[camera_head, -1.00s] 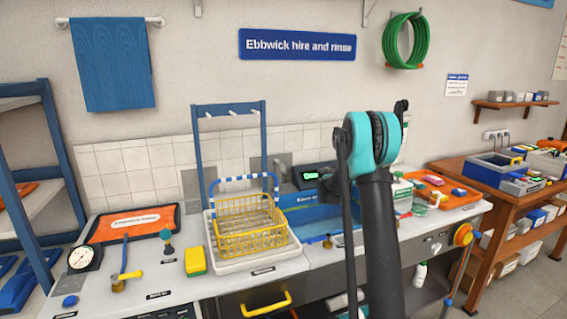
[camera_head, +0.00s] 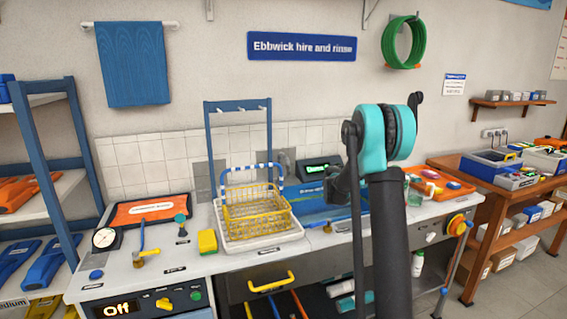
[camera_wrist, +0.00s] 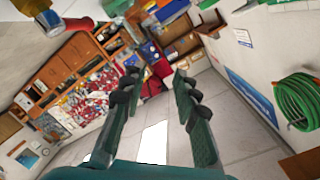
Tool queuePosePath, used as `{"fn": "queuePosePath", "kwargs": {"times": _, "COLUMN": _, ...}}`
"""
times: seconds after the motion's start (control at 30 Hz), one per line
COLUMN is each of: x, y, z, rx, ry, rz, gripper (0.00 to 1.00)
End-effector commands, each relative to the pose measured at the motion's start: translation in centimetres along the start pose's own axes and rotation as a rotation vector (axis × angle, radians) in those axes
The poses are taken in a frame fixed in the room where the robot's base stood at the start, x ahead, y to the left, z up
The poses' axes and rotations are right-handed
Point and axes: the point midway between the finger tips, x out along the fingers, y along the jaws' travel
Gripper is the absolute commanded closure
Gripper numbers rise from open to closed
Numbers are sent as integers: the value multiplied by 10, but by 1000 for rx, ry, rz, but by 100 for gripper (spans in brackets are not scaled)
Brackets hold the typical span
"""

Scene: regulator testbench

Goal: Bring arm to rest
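My arm (camera_head: 390,225) rises in front of the bench in the head view, folded at a teal and black joint. A dark part of it shows just left of that joint, but I cannot make out the fingertips there. In the wrist view my gripper (camera_wrist: 157,88) has its two dark fingers apart, with nothing between them. It points out over the room, clear of the bench, and the picture is strongly tilted.
A blue shelf rack (camera_head: 62,165) stands left, a wooden table (camera_head: 483,205) right. A green hose (camera_head: 402,42) hangs on the wall.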

Motion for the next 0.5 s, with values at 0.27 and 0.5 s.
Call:
{"fn": "queuePosePath", "kwargs": {"times": 0.27, "x": -19, "y": 39, "z": -18, "rx": -196, "ry": -121, "rz": 86, "gripper": 70}}
{"fn": "queuePosePath", "kwargs": {"times": 0.5, "x": -61, "y": 106, "z": -41, "rx": -499, "ry": -352, "rz": 157, "gripper": 70}}
